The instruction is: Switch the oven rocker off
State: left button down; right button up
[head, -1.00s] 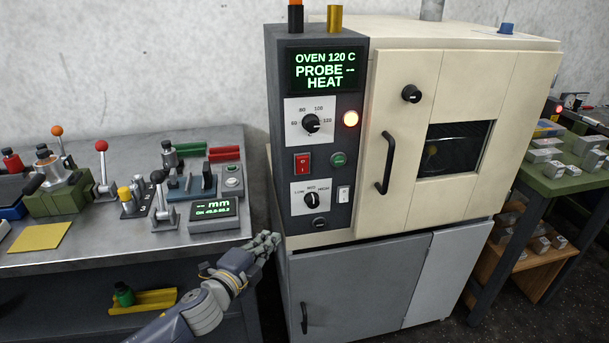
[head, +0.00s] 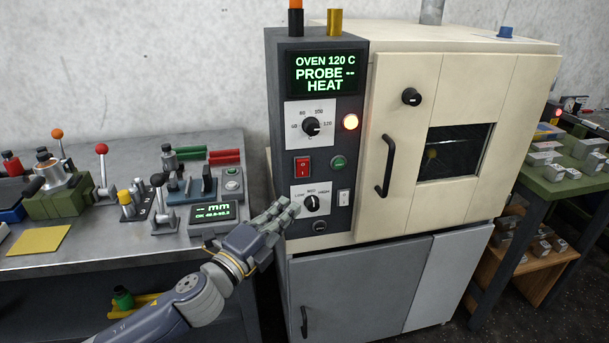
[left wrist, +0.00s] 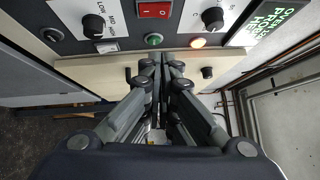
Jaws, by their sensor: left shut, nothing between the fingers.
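The oven rocker (head: 302,167) is a red switch on the dark control panel of the cream oven (head: 405,150). It also shows at the top of the left wrist view (left wrist: 154,10). The oven display (head: 324,71) reads OVEN 120 C, PROBE --, HEAT, and the round lamp (head: 350,122) glows. My left gripper (head: 292,207) is shut and empty, in front of the lower panel, below the rocker and beside the lower knob (head: 311,203). In the left wrist view its fingers (left wrist: 168,60) lie together. It looks apart from the rocker. My right gripper is not in view.
A green button (head: 338,162) is right of the rocker, and a small white switch (head: 343,198) is lower right. The oven door handle (head: 386,165) sticks out. The left bench (head: 110,235) carries levers and a gauge display (head: 212,212).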

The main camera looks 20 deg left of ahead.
aim_at(304, 173)
pick_arm(q)
jog(key=shift+w+a+p+x, duration=0.1)
jog(key=shift+a+p+x, duration=0.35)
jog(key=shift+x, duration=1.55)
jog(key=shift+w+a+p+x, duration=0.1)
jog(key=shift+a+p+x, duration=0.35)
jog(key=shift+x, duration=1.5)
jog(key=shift+w+a+p+x, duration=0.1)
jog(key=shift+a+p+x, duration=0.3)
jog(key=shift+x, duration=1.6)
jog(key=shift+r, duration=0.1)
jog(key=p, duration=0.2)
jog(key=r+p, duration=0.1)
jog(key=p, duration=0.1)
jog(key=shift+w+a+r+n+g, duration=0.15)
jog(key=shift+w+a+n+g, duration=0.1)
jog(key=shift+n+g, duration=0.15)
jog(key=shift+d+f+b, duration=0.1)
jog(key=shift+f+b, duration=0.35)
jog(key=shift+b, duration=0.1)
